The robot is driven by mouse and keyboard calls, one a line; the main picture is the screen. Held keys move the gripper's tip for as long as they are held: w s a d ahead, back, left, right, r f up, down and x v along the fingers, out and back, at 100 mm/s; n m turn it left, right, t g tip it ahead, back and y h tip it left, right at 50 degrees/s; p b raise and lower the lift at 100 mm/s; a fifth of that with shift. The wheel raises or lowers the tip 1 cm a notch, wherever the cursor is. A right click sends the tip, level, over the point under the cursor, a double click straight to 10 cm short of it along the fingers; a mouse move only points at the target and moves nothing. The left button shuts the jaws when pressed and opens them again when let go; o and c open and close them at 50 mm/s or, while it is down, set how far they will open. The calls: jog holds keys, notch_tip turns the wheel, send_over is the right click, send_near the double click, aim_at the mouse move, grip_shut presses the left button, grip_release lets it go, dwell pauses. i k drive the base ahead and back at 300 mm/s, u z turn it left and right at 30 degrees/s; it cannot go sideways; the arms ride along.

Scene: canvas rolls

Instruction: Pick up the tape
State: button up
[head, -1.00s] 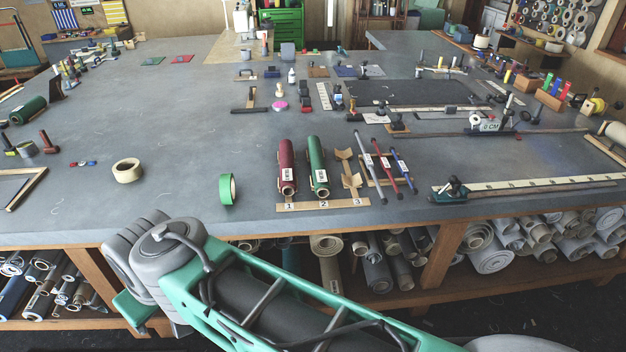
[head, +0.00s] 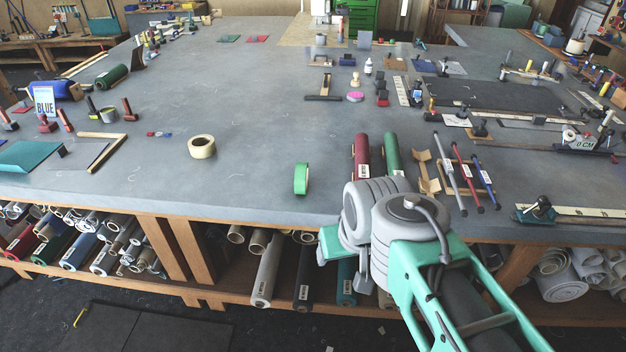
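Two rolls of tape are on the grey table (head: 240,190). A green tape roll (head: 301,179) stands on its edge near the front edge of the table. A wider cream tape roll (head: 202,147) lies flat, farther back and to the left, with its hole facing up. Nothing touches either roll. The grey joint and teal links of my arm are in front of the table, right of the green roll. My gripper's fingers do not show.
A red roll (head: 362,155) and a green roll (head: 393,156) lie right of the green tape, partly behind my arm. A wooden L-shaped frame (head: 102,136) lies at the left. The tabletop around both tapes is clear. Canvas rolls fill the shelf below.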

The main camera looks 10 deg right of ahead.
aim_at(300, 183)
jog(key=u, duration=1.55)
jog(key=i, duration=1.35)
jog(key=z, duration=1.65)
jog(key=i, duration=0.5)
jog(key=u, duration=0.05)
